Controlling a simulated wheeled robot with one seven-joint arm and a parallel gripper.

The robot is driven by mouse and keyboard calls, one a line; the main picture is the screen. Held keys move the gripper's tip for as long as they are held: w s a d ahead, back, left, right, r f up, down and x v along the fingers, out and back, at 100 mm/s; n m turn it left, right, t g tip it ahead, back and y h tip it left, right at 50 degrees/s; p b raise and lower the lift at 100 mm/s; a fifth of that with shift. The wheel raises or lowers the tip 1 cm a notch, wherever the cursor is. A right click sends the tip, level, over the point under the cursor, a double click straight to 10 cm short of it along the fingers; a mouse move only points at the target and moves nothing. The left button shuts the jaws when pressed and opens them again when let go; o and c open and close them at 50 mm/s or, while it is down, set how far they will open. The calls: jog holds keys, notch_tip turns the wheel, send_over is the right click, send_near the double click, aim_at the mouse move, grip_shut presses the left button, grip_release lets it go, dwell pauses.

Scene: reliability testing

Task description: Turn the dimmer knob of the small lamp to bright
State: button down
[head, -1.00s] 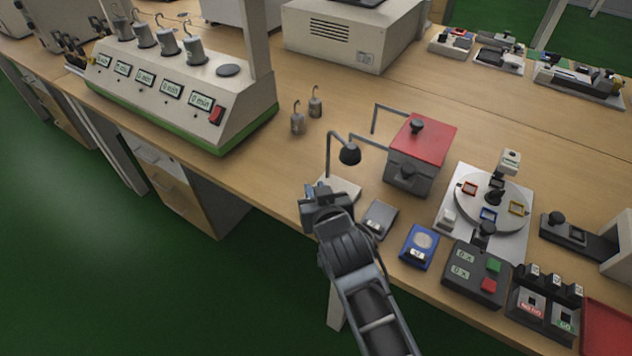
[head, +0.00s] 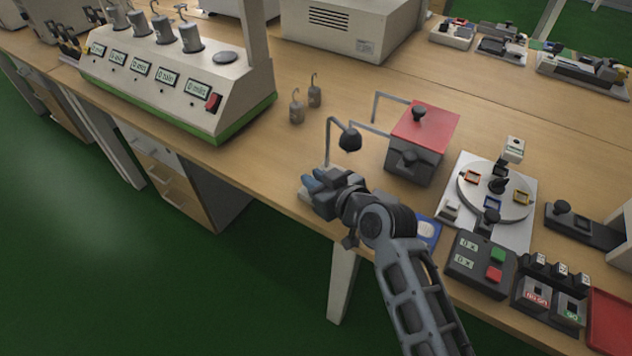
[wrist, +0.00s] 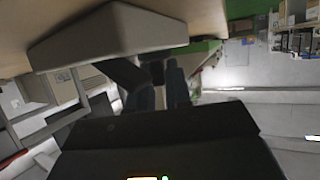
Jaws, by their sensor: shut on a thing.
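The small lamp (head: 349,140) has a dark shade on a thin bent stem and a pale base, near the front edge of the bench. The shade looks dark. My gripper (head: 318,181) is at the front of the base and hides much of it. In the wrist view the pale wedge-shaped base (wrist: 110,35) fills the upper left. The fingers of my gripper (wrist: 160,92) are shut on a small dark piece at the base, which appears to be the dimmer knob (wrist: 157,72). The knob's angle cannot be made out.
A red-topped box (head: 425,125) stands right of the lamp. Two small hooked weights (head: 297,110) stand behind it. My forearm partly covers a blue device (head: 427,232). A control box (head: 478,265) and a turntable (head: 495,190) are farther right. Bench left of the lamp is clear.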

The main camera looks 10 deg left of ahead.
jog(key=shift+f, duration=0.1)
dwell(0.3)
jog(key=c, duration=1.1)
grip_release()
jog(key=shift+c, duration=0.2)
jog(key=shift+d, duration=0.1)
jog(key=shift+v, duration=3.9)
